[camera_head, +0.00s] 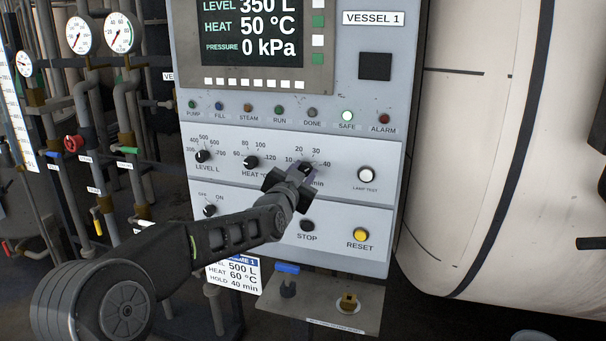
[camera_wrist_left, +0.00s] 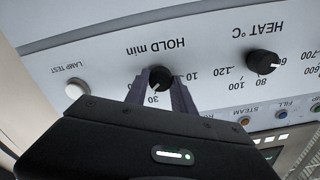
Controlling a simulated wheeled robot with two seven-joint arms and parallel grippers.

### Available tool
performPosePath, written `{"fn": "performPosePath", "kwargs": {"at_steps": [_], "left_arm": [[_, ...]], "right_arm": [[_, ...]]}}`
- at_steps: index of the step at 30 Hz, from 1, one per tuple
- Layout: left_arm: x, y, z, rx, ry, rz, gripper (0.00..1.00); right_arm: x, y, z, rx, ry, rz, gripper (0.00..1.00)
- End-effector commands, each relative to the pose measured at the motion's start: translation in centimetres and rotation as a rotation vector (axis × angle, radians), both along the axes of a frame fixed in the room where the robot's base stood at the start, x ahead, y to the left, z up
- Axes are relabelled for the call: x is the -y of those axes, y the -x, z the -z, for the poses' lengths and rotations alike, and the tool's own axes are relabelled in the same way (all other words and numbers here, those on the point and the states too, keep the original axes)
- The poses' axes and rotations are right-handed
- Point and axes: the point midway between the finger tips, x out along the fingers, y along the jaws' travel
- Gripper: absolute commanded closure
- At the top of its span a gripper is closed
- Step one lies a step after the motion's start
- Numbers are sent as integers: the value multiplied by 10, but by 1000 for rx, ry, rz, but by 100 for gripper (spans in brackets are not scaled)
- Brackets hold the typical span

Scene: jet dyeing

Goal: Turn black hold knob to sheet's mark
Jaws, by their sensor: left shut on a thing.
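The black hold knob (camera_head: 306,167) sits on the panel's dial row, with 10, 20, 30 and 40 around it. My left gripper (camera_head: 299,176) is shut on it, its arm reaching up from the lower left. In the left wrist view, which is upside down, the hold knob (camera_wrist_left: 159,76) is between the two fingers (camera_wrist_left: 160,88). A finger covers part of the scale, and I cannot read the pointer surely. The sheet (camera_head: 234,276) below the panel reads 500 L, 60 °C and hold 40 min. My right gripper is not in view.
The heat knob (camera_head: 250,162) and level knob (camera_head: 202,156) are left of the hold knob; the lamp test button (camera_head: 366,175) is to its right. Stop (camera_head: 307,225) and yellow reset (camera_head: 361,235) buttons are below. The pale vessel (camera_head: 480,150) stands at right, pipes at left.

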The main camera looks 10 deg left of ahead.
Motion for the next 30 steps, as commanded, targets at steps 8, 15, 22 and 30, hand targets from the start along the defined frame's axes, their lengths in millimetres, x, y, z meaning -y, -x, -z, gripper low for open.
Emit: {"fn": "performPosePath", "kwargs": {"at_steps": [8,15,22,30], "left_arm": [[1,0,1,15,-222,1,100],[1,0,1,21,-335,1,100],[1,0,1,23,-371,1,100],[1,0,1,23,-372,1,100]], "right_arm": [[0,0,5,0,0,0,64],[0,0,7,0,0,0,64],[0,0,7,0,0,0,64],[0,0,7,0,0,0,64]]}}
